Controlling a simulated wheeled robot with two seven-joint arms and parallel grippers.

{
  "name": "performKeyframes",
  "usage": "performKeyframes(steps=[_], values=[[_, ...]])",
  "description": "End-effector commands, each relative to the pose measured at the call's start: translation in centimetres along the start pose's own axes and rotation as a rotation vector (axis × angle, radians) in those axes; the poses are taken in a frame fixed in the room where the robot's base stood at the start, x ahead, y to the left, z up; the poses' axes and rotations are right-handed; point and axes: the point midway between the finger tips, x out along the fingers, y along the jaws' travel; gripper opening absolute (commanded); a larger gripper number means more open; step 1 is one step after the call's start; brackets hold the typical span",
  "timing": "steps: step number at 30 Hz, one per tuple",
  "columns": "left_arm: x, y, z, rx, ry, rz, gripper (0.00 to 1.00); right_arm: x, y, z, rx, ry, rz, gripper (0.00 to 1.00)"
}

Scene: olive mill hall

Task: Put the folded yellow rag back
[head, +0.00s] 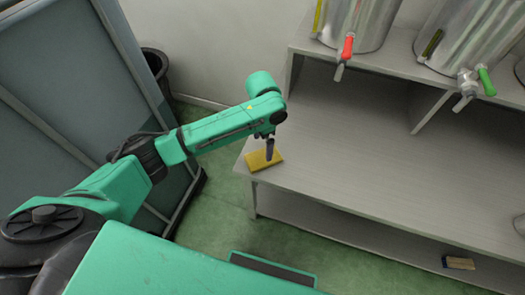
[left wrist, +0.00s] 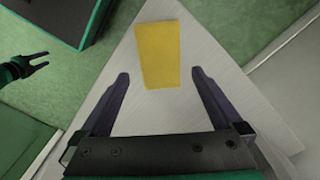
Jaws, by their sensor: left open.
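The folded yellow rag (head: 264,160) lies flat on the near left corner of the grey bench top (head: 370,140). My left gripper (head: 270,155) points down over the rag. In the left wrist view the rag (left wrist: 158,55) shows beyond and between the spread fingers of the left gripper (left wrist: 160,74), with clear space on both sides. The left gripper is open and holds nothing. My right gripper (left wrist: 38,61) shows small at the left of the left wrist view, with its fingers apart and nothing between them; it is out of the head view.
Steel tanks with a red tap (head: 347,47) and a green tap (head: 486,82) stand on a raised shelf at the back. A brush-like block (head: 458,263) lies on the lower shelf. A dark bin (head: 156,65) stands behind the grey panel (head: 85,80). The bench middle is clear.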

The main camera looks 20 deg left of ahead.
Motion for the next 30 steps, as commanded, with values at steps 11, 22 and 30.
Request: performKeyframes(steps=[11,22,30], values=[[-5.4,0.0,0.0,0.0,0.0,0.001,1.0,-0.6,0.0,0.0,0.001,0.0,0.0,0.5],[-5.3,0.0,0.0,-0.001,0.0,0.001,1.0,-0.6,0.0,0.0,0.0,0.0,0.0,0.5],[-2.5,5.2,-0.7,-0.001,0.14,0.066,1.0,-0.5,-0.1,-0.1,0.0,0.0,-0.002,0.5]])
